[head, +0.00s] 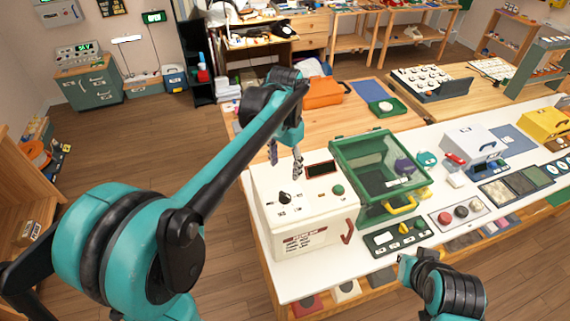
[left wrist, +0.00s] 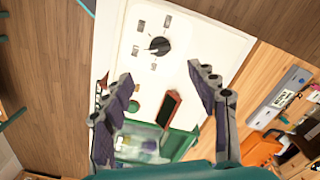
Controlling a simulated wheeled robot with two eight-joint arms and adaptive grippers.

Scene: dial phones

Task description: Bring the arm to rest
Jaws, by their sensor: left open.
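My left arm reaches in from the left in the head view. Its gripper (head: 285,168) points down over the white box (head: 310,222), near the box's back edge. The gripper is open and empty. In the left wrist view the two fingers of the gripper (left wrist: 165,85) stand wide apart with the box's top panel below them. The panel carries a black dial (head: 285,198), which also shows in the left wrist view (left wrist: 159,45), a dark red-framed window (head: 321,169) and a green button (head: 338,190). Part of my right arm shows at the lower right; I see no fingers there.
A green clear-lidded case (head: 380,165) stands right of the white box. An orange case (head: 324,93) lies behind on a wooden table.

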